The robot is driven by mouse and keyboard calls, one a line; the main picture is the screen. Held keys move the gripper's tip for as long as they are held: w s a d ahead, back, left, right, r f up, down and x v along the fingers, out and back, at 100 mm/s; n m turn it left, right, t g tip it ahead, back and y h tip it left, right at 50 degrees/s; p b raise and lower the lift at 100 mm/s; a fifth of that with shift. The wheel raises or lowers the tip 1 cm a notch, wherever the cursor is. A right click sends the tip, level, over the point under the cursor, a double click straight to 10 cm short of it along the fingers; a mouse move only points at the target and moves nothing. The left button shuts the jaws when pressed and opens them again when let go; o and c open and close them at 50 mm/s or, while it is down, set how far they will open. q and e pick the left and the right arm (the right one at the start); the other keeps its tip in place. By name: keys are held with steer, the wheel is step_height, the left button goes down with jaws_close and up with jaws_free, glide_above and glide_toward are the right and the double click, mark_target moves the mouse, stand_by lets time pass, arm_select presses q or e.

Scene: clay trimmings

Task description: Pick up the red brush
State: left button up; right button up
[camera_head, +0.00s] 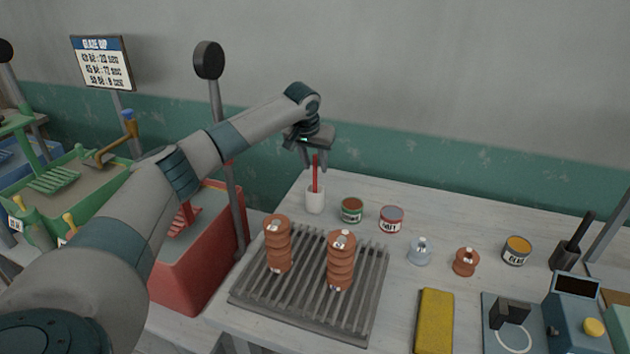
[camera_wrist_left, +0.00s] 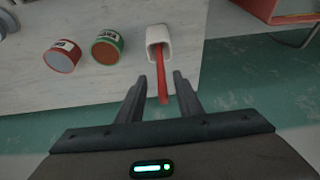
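The red brush (camera_head: 315,174) stands upright in a white cup (camera_head: 315,200) at the back left of the table. My left gripper (camera_head: 314,166) is over the cup with its fingers pointing down around the upper part of the brush. In the left wrist view the red brush (camera_wrist_left: 162,85) leans out of the white cup (camera_wrist_left: 158,38) and its end lies between the two open fingers (camera_wrist_left: 160,80). A gap shows on both sides of it. My right gripper is in neither view.
Two cans, one green (camera_head: 351,210) and one red (camera_head: 391,219), stand right of the cup. A slatted rack (camera_head: 310,300) with two stacks of brown clay pieces (camera_head: 341,262) is in front. A red bin (camera_head: 200,250) is left of the table.

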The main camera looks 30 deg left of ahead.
mark_target(316, 175)
arm_select(q)
steer(key=shift+w+f, duration=0.2)
steer(key=shift+f, duration=0.25)
steer(key=shift+w+a+f+p, duration=0.15)
steer(key=shift+f+p, duration=0.2)
steer(key=shift+p, duration=0.15)
steer(key=p+x, duration=0.1)
steer(key=x, duration=0.3)
steer(key=shift+a+p, duration=0.1)
steer(key=shift+p, duration=0.3)
steer(key=shift+f, duration=0.2)
steer(key=shift+c, duration=0.6)
jaws_close()
